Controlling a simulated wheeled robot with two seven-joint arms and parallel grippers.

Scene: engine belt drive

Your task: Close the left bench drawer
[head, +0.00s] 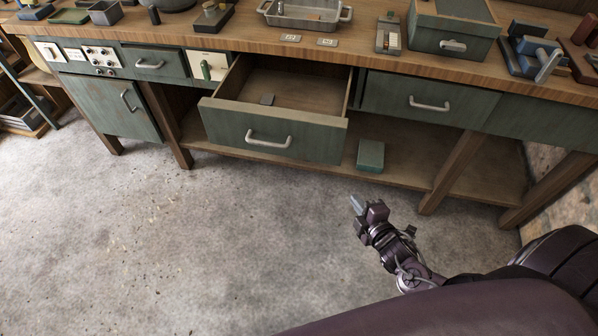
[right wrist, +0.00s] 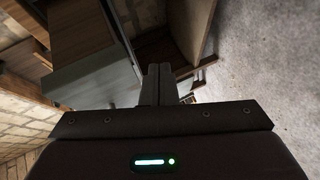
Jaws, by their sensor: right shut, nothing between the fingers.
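The left bench drawer (head: 273,136) is pulled well out of the workbench in the head view. My right gripper (head: 356,204) is shut and empty, over the floor in front of the bench, to the right of and nearer than the open drawer. It touches nothing. In the right wrist view its fingers (right wrist: 155,84) are together. My left gripper is not in view.
The right drawer (head: 430,103) is closed. A green box (head: 370,156) stands on the lower shelf, below and right of the open drawer. A metal tray (head: 305,15) and other items stand on the bench top. Wooden legs (head: 453,172) stand at the right. The floor in front is clear.

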